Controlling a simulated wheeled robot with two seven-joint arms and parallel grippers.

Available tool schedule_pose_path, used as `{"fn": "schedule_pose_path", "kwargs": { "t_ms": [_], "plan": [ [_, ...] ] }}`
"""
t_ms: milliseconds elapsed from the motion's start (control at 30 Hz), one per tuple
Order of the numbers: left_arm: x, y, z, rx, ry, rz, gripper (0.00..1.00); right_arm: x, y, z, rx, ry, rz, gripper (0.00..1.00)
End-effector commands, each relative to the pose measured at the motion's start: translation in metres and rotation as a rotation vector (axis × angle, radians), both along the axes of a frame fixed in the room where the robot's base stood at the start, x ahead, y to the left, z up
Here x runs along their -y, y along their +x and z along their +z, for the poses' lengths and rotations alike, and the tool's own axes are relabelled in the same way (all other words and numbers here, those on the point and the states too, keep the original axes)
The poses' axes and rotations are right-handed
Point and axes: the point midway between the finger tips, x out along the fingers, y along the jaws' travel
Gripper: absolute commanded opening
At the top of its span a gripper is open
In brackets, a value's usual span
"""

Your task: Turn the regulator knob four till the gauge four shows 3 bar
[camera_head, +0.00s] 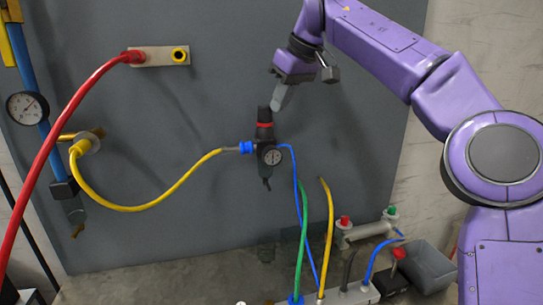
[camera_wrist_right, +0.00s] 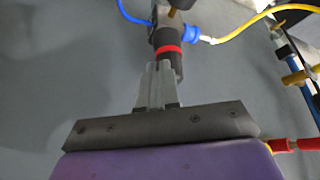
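The regulator (camera_head: 264,133) is a dark upright body with a red ring, mounted on the grey panel. Its black knob (camera_head: 264,114) is on top, above the ring. The small white round gauge (camera_head: 272,156) sits on its front; its needle is too small to read. My right gripper (camera_head: 278,104) reaches down from the upper right, its fingertips just beside the knob top. In the right wrist view the grey fingers (camera_wrist_right: 158,72) lie close together and partly cover the knob (camera_wrist_right: 179,67); I cannot tell whether they touch it. My left gripper is out of view.
A yellow hose (camera_head: 150,207) joins the regulator's left side at a blue fitting (camera_head: 246,147); a blue hose (camera_head: 296,190) leaves its right. Another gauge (camera_head: 27,108) and a red hose (camera_head: 60,140) are at left. A grey bin (camera_head: 432,268) stands lower right.

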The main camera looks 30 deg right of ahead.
Motion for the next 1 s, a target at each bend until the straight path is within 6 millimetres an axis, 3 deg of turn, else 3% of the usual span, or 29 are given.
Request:
{"fn": "schedule_pose_path", "kwargs": {
  "t_ms": [567,1000],
  "plan": [
    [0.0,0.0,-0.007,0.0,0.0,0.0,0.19,0.005,-0.007,0.0,0.001,-0.001,-0.001,0.0],
    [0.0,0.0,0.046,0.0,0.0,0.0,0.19,0.004,-0.007,0.059,0.0,-0.001,0.0,0.0]
  ]
}}
